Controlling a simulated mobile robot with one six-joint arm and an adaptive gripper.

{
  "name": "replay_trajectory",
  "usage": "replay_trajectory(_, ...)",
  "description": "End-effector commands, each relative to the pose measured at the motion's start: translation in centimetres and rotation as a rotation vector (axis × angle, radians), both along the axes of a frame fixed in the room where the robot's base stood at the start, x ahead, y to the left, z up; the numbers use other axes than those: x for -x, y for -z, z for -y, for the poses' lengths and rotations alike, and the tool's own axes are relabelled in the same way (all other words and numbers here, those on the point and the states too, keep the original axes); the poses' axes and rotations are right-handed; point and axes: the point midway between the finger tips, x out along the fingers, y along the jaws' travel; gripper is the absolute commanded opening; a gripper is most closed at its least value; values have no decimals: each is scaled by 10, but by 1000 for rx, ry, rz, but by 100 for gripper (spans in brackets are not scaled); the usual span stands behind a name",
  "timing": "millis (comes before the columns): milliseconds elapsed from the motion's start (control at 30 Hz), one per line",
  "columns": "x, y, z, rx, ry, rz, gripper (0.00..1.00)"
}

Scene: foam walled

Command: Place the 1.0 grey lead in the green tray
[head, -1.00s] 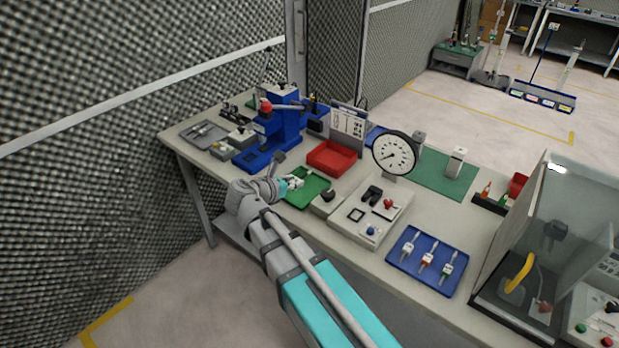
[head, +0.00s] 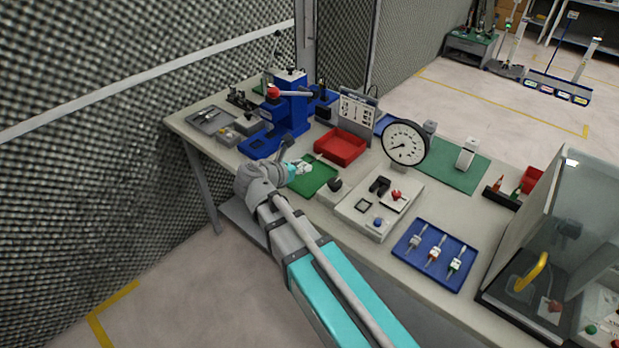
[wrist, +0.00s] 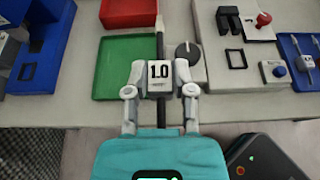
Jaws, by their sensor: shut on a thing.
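My gripper (wrist: 160,78) is shut on the 1.0 grey lead (wrist: 159,70), a pale block marked "1.0" with a dark grey rod pointing away from me. The green tray (wrist: 118,67) lies beyond and to the left in the wrist view, and the rod overlaps its right edge there. In the head view, my gripper (head: 298,168) is at the left part of the green tray (head: 322,179). I cannot tell how high the lead is above the tray.
A red bin (head: 340,147) stands behind the tray, and a blue press (head: 290,105) to its left. A blue tray (head: 433,255) with three leads lies farther right. A dial gauge (head: 404,143) stands behind.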

Motion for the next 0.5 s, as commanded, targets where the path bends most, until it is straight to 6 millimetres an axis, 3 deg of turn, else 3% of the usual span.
replay_trajectory(200,7,15,8,0,-6,0,0)
replay_trajectory(500,8,16,10,-1,-9,1,0)
